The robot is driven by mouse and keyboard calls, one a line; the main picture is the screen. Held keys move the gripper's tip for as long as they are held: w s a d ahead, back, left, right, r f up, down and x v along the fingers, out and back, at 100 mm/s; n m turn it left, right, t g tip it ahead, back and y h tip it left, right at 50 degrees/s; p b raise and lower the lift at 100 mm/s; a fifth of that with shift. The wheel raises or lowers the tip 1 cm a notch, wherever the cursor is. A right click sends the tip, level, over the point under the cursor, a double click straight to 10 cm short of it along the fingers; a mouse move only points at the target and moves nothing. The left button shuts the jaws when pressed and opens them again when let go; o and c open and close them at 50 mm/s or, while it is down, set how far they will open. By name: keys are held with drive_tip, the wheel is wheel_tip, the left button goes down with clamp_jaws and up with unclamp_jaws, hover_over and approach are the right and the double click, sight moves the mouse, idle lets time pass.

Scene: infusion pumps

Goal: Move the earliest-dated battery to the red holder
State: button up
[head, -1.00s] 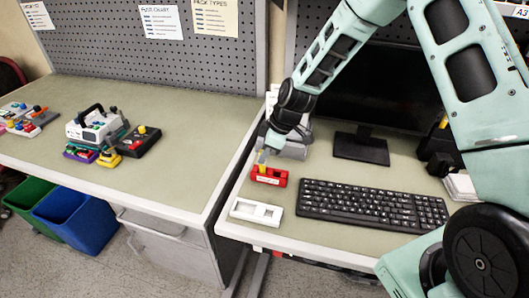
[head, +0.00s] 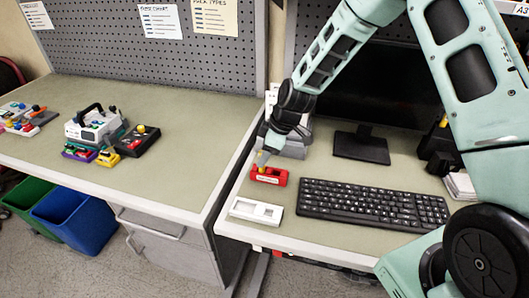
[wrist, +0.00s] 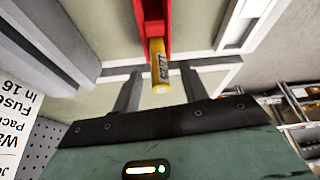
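The red holder (head: 269,176) stands on the right-hand desk, left of the keyboard; it also shows at the top of the wrist view (wrist: 152,12). A yellow battery (wrist: 159,62) with dark print lies in line with the red holder, its far end at or inside it. I cannot tell how deep it sits, and the print is too small to read. My gripper (wrist: 158,90) is open, with one finger on each side of the battery's near end and visible gaps between. In the head view my gripper (head: 262,157) is just above the red holder.
A white holder (head: 256,211) lies near the desk's front edge. The keyboard (head: 373,204) is to the right, with a monitor (head: 361,145) behind. A white pump (head: 95,127) and several small coloured devices stand on the left-hand desk, whose middle is clear.

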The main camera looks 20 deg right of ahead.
drive_tip(key=b+v, duration=0.3)
drive_tip(key=v, duration=1.4)
drive_tip(key=shift+r, duration=0.2)
drive_tip(key=shift+s, duration=0.1)
drive_tip(key=s+a+m+g+h, duration=0.2)
drive_tip(key=s+a, duration=0.9)
drive_tip(key=s, duration=0.3)
drive_tip(key=s+f+m, duration=0.1)
drive_tip(key=s, duration=0.7)
drive_tip(key=s+a+m+h, duration=0.1)
drive_tip(key=s, duration=0.7)
drive_tip(key=shift+a+f+m, duration=0.35)
drive_tip(key=shift+m, duration=0.05)
drive_tip(key=shift+c, duration=0.8)
